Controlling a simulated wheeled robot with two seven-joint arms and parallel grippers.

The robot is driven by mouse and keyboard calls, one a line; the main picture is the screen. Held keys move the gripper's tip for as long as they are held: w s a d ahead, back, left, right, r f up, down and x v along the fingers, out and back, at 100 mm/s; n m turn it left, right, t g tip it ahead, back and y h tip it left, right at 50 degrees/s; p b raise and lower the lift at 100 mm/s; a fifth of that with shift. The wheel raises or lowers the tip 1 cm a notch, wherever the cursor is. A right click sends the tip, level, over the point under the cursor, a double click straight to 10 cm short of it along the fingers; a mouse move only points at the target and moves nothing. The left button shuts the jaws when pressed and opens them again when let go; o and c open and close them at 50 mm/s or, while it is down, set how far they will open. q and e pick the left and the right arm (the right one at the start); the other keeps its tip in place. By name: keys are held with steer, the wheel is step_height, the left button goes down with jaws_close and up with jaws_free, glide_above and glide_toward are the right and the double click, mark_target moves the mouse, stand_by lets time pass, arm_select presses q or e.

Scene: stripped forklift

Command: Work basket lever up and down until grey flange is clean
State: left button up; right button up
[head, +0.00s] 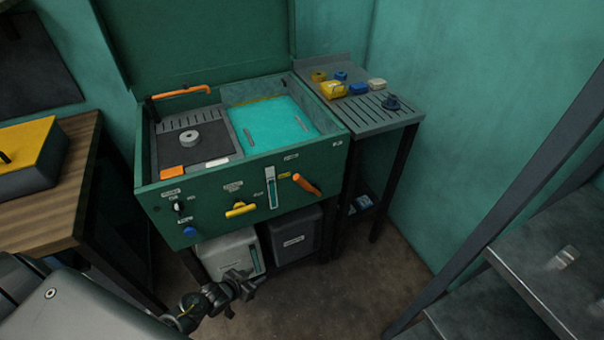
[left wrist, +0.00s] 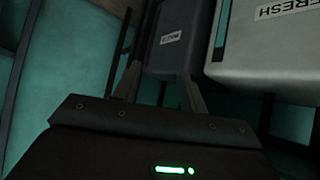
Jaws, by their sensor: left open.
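The green parts washer (head: 160,198) stands against the wall with its lid raised. A grey ring-shaped flange (head: 190,138) lies on a dark slab in its left half; whether it is dirty is too small to tell. An orange-handled lever (head: 307,184) sticks out at the right of the front panel, slanting down to the right; I take it for the basket lever. My left gripper (head: 245,289) is open and empty, low in front of the washer, below and left of that lever and apart from it. Its spread fingers show in the left wrist view (left wrist: 160,90). My right gripper is not in view.
Turquoise liquid (head: 270,122) fills the washer's right half. The panel also bears a yellow handle (head: 240,209) and blue button (head: 190,231). A pale canister (head: 232,254) and dark canister (head: 296,240) stand underneath. A side rack (head: 392,122) is right, a wooden bench (head: 40,205) left.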

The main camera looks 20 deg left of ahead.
arm_select(q)
steer(key=w+d+r+m+t+h, duration=0.15)
steer(key=w+r, duration=0.25)
steer(key=r, duration=0.5)
steer(key=w+r+t+h, duration=0.2)
steer(key=w+r, duration=0.3)
steer(key=r, duration=0.3)
steer(key=m+t+h+p, duration=0.2)
steer(key=h, duration=0.3)
glide_toward(300, 180)
steer(key=shift+g+y, duration=0.25)
steer(key=x, duration=1)
steer(key=shift+w+a+f+p, duration=0.15)
steer(key=shift+w+f+p, duration=0.25)
steer(key=shift+w, duration=0.15)
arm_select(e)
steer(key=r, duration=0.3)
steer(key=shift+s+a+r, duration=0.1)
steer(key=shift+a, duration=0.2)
arm_select(q)
jaws_close()
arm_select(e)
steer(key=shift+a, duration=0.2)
